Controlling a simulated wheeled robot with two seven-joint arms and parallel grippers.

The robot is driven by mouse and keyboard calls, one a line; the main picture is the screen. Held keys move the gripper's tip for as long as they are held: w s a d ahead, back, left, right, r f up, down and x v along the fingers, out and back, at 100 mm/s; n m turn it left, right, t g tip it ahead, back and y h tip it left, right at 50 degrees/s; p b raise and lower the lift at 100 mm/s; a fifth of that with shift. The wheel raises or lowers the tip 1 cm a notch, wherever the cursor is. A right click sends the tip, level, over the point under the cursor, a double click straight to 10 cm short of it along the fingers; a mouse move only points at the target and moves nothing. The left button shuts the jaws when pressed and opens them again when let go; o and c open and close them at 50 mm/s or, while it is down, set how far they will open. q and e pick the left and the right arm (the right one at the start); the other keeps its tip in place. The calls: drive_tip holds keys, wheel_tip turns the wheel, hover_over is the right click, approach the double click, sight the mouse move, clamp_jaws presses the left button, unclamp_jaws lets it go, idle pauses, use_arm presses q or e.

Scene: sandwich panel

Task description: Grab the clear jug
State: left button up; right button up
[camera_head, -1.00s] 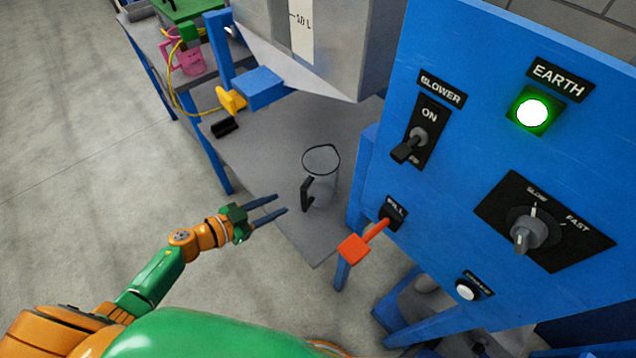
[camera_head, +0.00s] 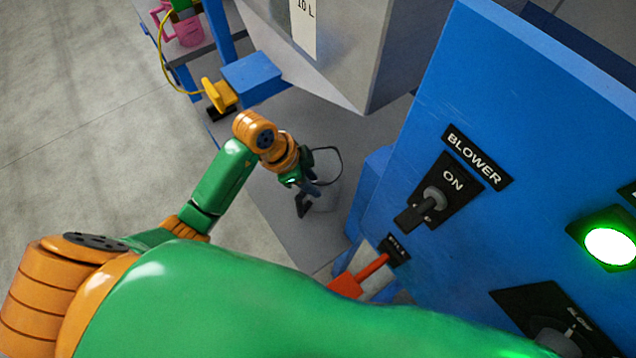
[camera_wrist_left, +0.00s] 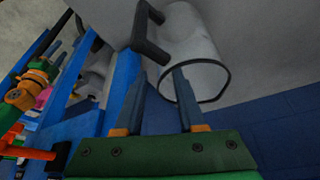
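The clear jug (camera_head: 326,196) stands on the grey table (camera_head: 262,222), with its black rim up and its black handle toward the left front. My left gripper (camera_head: 310,187) is at the jug's handle side and partly covers it. In the left wrist view the jug (camera_wrist_left: 190,38) is just ahead of the left gripper (camera_wrist_left: 160,71). Its two fingers are apart, with nothing clearly held between them. The right fingertip overlaps the jug's wall near the rim; I cannot tell whether it touches. The left fingertip is close to the handle (camera_wrist_left: 147,32). My right gripper is not in view.
A blue panel (camera_head: 505,85) with a blower switch (camera_head: 433,200) and a red fill lever (camera_head: 360,277) stands right of the jug. A grey hopper (camera_head: 350,50) hangs above and behind it. A blue block (camera_head: 252,80) and a pink jug (camera_head: 188,28) are farther back left.

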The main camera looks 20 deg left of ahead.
sight(332, 197)
use_arm(q)
drive_tip(key=x, duration=0.3)
drive_tip(key=d+x, duration=0.1)
drive_tip(key=x, duration=0.2)
drive_tip(key=shift+r, duration=0.15)
clamp_jaws()
idle(1.0)
